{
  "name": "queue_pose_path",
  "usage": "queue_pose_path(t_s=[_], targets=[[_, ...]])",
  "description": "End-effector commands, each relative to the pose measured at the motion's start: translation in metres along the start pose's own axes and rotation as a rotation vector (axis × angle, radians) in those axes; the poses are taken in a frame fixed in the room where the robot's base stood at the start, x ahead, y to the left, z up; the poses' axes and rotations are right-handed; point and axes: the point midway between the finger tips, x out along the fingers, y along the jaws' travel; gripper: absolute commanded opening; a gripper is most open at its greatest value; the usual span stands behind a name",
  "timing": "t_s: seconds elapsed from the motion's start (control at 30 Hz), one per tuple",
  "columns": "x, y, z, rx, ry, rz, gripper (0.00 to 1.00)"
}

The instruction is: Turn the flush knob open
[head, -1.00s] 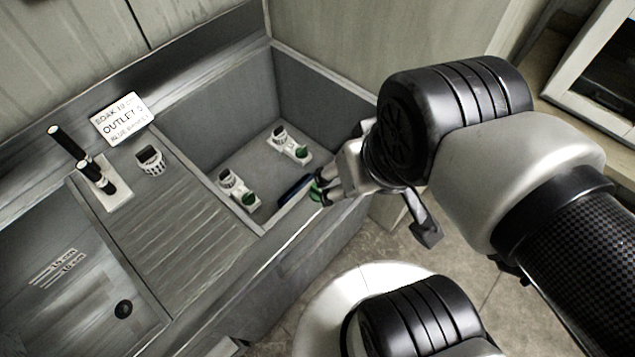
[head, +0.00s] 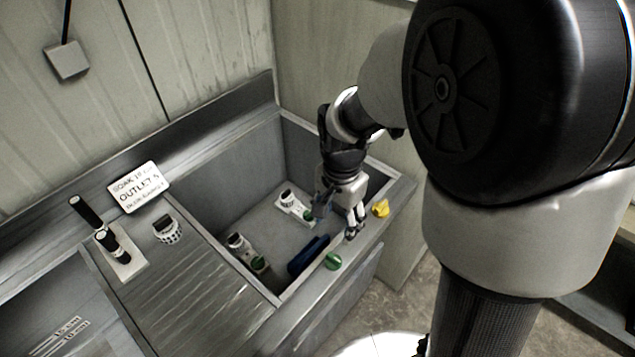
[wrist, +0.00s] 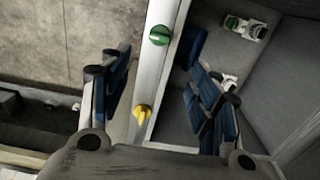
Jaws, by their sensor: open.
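Two knobs sit on the front rim of the deep basin, a green knob (head: 332,261) and a yellow knob (head: 381,208) to its right. I cannot read which is labelled flush. In the wrist view the green knob (wrist: 160,35) is at the top middle and the yellow knob (wrist: 142,112) is lower, nearer my palm. My gripper (head: 338,218) points down over the rim between the knobs. It is open and empty, its blue-padded fingers (wrist: 157,85) spread on either side of the rim, apart from both knobs.
The grey basin (head: 235,205) holds white fixtures (head: 292,203) with green parts and a dark blue block (head: 308,254). A sign (head: 138,187) reading "OUTLET" stands at the back left. Black handles (head: 112,243) rise from a white plate on the left.

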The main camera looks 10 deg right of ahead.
Motion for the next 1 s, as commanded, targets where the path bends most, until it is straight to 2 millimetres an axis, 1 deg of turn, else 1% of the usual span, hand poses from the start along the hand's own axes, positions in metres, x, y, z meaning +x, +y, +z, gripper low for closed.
queue_pose_path(t_s=[0.17,0.5,0.7,0.83,1.0], targets=[[0.028,0.001,0.001,-0.001,-0.002,0.003,0.57],[0.103,0.001,0.001,-0.002,-0.003,0.004,0.57],[0.142,0.001,0.001,-0.003,-0.002,0.003,0.57],[0.159,0.001,0.001,-0.003,-0.001,0.002,0.57],[0.169,0.001,0.0,-0.003,0.0,0.0,0.57]])
